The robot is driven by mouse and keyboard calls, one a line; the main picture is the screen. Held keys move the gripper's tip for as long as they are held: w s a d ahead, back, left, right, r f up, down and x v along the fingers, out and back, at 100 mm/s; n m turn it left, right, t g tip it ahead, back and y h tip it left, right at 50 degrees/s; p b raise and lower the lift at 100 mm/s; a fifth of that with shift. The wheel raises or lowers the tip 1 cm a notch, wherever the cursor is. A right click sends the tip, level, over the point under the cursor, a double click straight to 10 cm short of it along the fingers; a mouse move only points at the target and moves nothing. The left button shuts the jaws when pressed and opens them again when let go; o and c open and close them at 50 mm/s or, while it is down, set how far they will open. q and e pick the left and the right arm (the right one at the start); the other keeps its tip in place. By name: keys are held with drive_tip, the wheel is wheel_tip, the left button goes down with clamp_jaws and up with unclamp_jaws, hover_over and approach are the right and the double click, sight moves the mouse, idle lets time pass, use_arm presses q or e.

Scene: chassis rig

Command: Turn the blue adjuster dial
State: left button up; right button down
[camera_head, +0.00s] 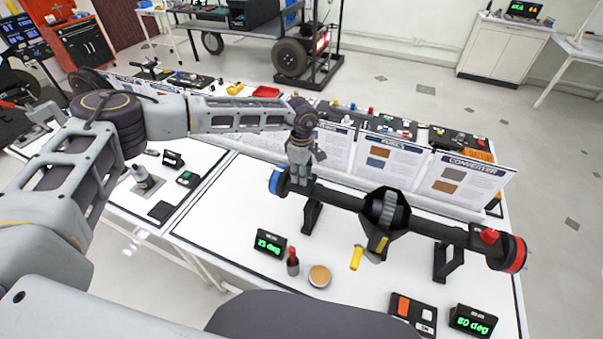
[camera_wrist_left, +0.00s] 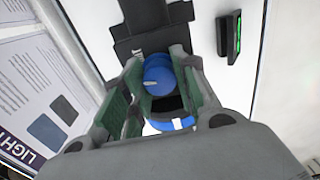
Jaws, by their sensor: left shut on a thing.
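The blue adjuster dial (camera_head: 276,181) sits at the left end of a dark axle assembly (camera_head: 337,196) on the white table. My left gripper (camera_head: 298,178) comes down onto that left end from above and is shut on the dial. In the left wrist view the blue dial (camera_wrist_left: 160,78) lies between the two fingers (camera_wrist_left: 160,95), with a lighter mark on its face. A blue ring with a white patch (camera_wrist_left: 177,124) shows below it. The fingers hide part of the dial in the head view. My right gripper is not in view.
A red-ringed end (camera_head: 516,254) with a red knob (camera_head: 489,236) is at the axle's right. Green displays (camera_head: 270,243) (camera_head: 473,320), a red-capped bottle (camera_head: 293,262) and a round tan-topped object (camera_head: 319,276) stand in front. Information panels (camera_head: 386,163) line the back.

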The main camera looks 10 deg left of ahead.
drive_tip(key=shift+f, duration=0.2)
use_arm(q)
drive_tip(key=shift+f+n+b, duration=0.1)
drive_tip(key=shift+n+b, duration=1.7)
drive_tip(key=shift+n, duration=0.4)
drive_tip(key=n+b, duration=0.3)
drive_tip(key=n, duration=0.2)
drive_tip(key=shift+n+b, duration=0.4)
drive_tip(key=shift+b, duration=0.1)
drive_tip(key=shift+n+b, duration=0.6)
drive_tip(key=shift+n, duration=0.5)
drive_tip(key=shift+n+b, duration=0.45)
drive_tip(key=shift+n, duration=0.55)
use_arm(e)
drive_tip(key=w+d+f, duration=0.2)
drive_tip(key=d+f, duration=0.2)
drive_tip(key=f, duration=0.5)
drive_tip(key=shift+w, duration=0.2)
use_arm(q)
drive_tip(key=shift+r, duration=0.2)
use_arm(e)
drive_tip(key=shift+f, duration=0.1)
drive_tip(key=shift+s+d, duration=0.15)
